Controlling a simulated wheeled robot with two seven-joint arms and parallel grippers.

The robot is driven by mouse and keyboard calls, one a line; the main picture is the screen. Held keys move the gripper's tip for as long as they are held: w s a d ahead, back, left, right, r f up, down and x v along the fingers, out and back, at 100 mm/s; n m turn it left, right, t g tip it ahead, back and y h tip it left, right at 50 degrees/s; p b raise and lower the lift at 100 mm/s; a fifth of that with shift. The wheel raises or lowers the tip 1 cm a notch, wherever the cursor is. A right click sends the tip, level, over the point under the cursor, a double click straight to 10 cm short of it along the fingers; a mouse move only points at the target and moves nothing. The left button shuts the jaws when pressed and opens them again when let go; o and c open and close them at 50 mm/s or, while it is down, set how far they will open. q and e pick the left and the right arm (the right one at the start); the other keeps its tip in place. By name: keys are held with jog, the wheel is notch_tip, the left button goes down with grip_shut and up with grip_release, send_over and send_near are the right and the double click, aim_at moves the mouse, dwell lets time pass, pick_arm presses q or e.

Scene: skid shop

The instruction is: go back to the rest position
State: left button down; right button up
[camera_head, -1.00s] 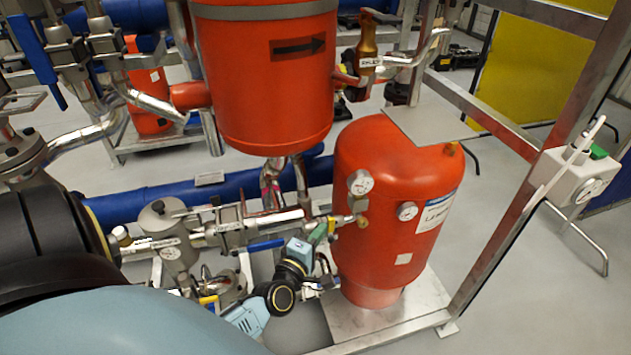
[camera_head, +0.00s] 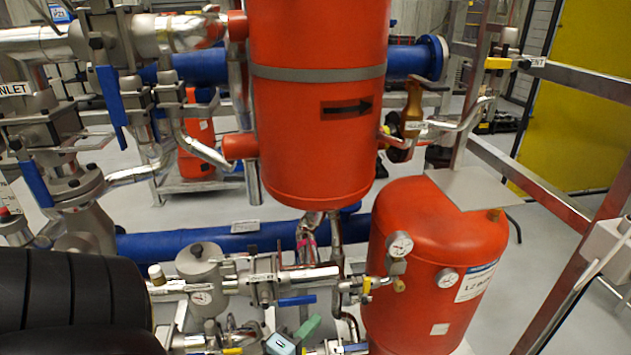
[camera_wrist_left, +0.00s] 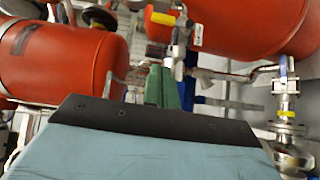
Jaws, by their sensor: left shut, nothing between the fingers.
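My left gripper (camera_head: 307,328) shows at the bottom of the head view, with green fingers and a light blue body partly cut off by the frame edge. Its green fingers also show in the left wrist view (camera_wrist_left: 165,88), close together, shut and empty. In the head view it is left of the small red vessel (camera_head: 430,270) and below the steel pipe run (camera_head: 265,278) with its valve. I cannot tell the exact gap to these. My right gripper is not in view.
A large red vessel (camera_head: 318,110) hangs in the middle, with a blue pipe (camera_head: 210,238) behind it. Pressure gauges (camera_head: 400,245) stick out from the small vessel. A steel frame (camera_head: 560,205) runs along the right. Grey floor (camera_head: 575,265) shows at the right.

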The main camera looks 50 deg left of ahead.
pick_arm(q)
jog(key=shift+s+d, duration=0.1)
jog(key=shift+s, duration=0.05)
jog(key=s+d+f+m+g+h+b, duration=0.1)
jog(key=s+d+f+m+g, duration=0.2)
jog(key=f, duration=0.7)
jog(key=s+d+f+m+g+h, duration=0.25)
jog(key=f+m, duration=0.35)
jog(key=f, duration=0.3)
jog(key=s+d+f+m+g+h+b, duration=0.1)
jog(key=s+d+f+m+g, duration=0.2)
jog(key=f, duration=0.7)
jog(key=s+f+m+g, duration=0.4)
jog(key=s+f, duration=0.3)
jog(key=s, duration=0.2)
jog(key=s+d+f+m+g+b, duration=0.1)
jog(key=s+f+m+g, duration=0.3)
jog(key=s, duration=0.6)
notch_tip(320, 180, down, 3)
jog(key=m, duration=0.3)
jog(key=shift+d+b, duration=0.25)
jog(key=shift+b, duration=0.05)
jog(key=shift+r+y, duration=0.1)
jog(key=shift+y, duration=0.15)
jog(key=shift+s, duration=0.1)
